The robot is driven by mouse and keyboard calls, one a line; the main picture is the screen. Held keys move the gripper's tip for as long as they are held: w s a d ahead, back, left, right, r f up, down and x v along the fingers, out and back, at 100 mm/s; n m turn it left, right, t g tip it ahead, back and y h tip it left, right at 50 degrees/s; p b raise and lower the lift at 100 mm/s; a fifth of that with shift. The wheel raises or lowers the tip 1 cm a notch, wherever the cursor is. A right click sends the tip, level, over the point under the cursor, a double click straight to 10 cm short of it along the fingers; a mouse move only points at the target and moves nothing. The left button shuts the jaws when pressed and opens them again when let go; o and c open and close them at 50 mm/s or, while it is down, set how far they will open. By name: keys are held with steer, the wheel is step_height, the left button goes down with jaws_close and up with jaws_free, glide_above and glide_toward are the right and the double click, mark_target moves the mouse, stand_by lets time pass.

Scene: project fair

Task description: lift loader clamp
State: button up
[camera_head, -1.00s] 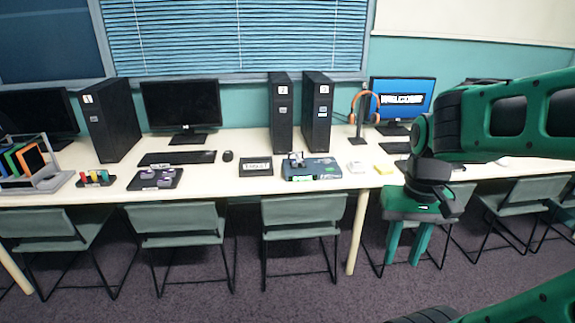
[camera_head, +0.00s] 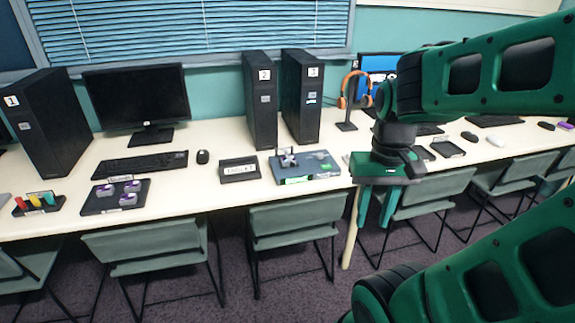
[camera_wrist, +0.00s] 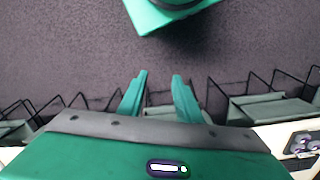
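A blue-grey loader unit (camera_head: 318,168) lies on the long white table near its front edge, with a green label on its front. A small silver and dark clamp part (camera_head: 287,158) stands up on its left half; its fine shape is too small to tell. My green gripper (camera_head: 374,226) is to the right of the unit, in front of the table edge, with fingers pointing down. The fingers are apart and empty. They also show apart in the wrist view (camera_wrist: 159,80), over the floor and chairs. The loader is not clearly seen there.
A dark sign block (camera_head: 239,169) sits left of the loader, and a tray of purple-topped parts (camera_head: 115,196) farther left. Black towers (camera_head: 262,100) stand behind. Chairs (camera_head: 291,222) line the table front. A headphone stand (camera_head: 346,126) is behind right.

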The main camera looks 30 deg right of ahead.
steer(key=shift+o, duration=0.5)
steer(key=shift+d, duration=0.1)
steer(key=n+t+h, duration=0.3)
steer(key=t+h, duration=0.2)
steer(key=t, duration=0.9)
glide_toward(292, 166)
steer(key=d+f, duration=0.2)
steer(key=w+t, duration=0.1)
steer(key=w, duration=0.2)
steer(key=w+d+t, duration=0.1)
steer(key=w, duration=0.2)
steer(key=w+f+t, duration=0.1)
steer(key=w, duration=0.2)
steer(key=shift+w+d+t, duration=0.25)
steer(key=shift+w+t, duration=0.05)
